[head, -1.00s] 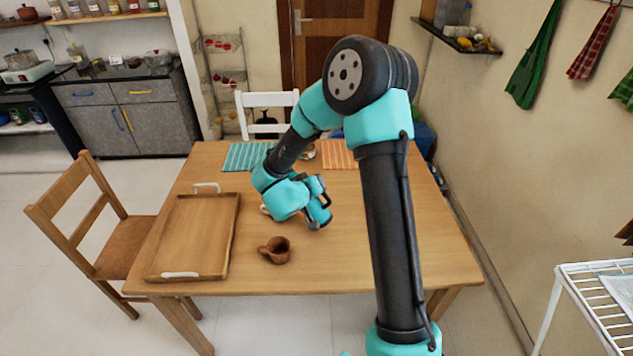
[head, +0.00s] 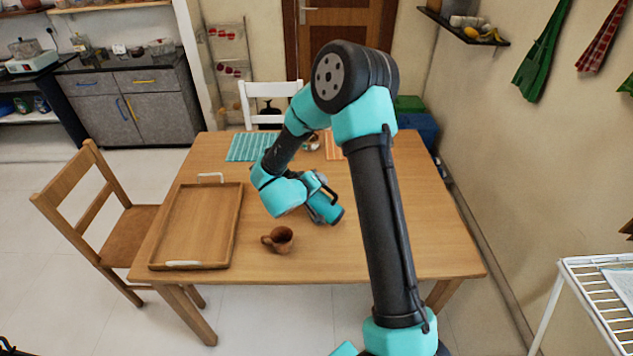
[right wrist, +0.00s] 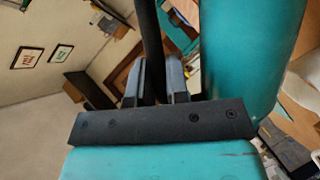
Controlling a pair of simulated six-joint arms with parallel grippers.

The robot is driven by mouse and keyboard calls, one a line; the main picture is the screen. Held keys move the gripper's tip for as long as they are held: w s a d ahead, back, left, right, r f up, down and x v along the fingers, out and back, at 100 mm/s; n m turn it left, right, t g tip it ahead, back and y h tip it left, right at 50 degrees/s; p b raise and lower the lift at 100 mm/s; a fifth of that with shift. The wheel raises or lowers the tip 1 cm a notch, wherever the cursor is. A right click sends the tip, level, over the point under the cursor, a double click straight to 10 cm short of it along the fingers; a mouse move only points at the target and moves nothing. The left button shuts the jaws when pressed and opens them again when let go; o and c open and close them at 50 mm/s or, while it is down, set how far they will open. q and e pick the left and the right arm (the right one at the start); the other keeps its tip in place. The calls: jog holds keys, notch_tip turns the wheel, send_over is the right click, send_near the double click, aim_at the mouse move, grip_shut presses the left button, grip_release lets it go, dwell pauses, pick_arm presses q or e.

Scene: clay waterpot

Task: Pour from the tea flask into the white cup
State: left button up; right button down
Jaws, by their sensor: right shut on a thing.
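The teal tea flask (head: 328,209) with its black handle is at my right gripper (head: 320,187), above the middle of the table. The flask looks tilted, with one end toward the lower right. In the right wrist view, the flask (right wrist: 255,55) stands beside the grey fingers of my gripper (right wrist: 160,75), which are shut on the dark handle (right wrist: 147,35). My left gripper cannot be made out.
A brown clay mug (head: 279,240) stands on the table (head: 400,255) in front of my gripper. A wooden tray (head: 197,225) with white handles lies at left. A teal mat (head: 250,147) and an orange mat (head: 334,147) lie at the far edge. The table's front right is clear.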

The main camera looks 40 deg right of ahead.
jog(key=shift+w+a+f+n+g+h, duration=0.15)
jog(key=shift+w+f+n+g+h, duration=0.2)
jog(key=shift+f+n, duration=0.15)
dwell(2.0)
jog(key=shift+r, duration=0.1)
dwell(0.9)
jog(key=shift+s+d+r+m, duration=0.1)
jog(key=shift+s+r+m, duration=0.1)
jog(key=shift+r, duration=0.45)
jog(key=shift+s+d+r+m, duration=0.1)
jog(key=shift+s+r+m, duration=0.1)
jog(key=shift+r, duration=0.4)
jog(key=shift+s+d+r+m, duration=0.1)
jog(key=shift+r+m, duration=0.1)
jog(key=shift+r, duration=0.45)
jog(key=shift+t+y, duration=0.45)
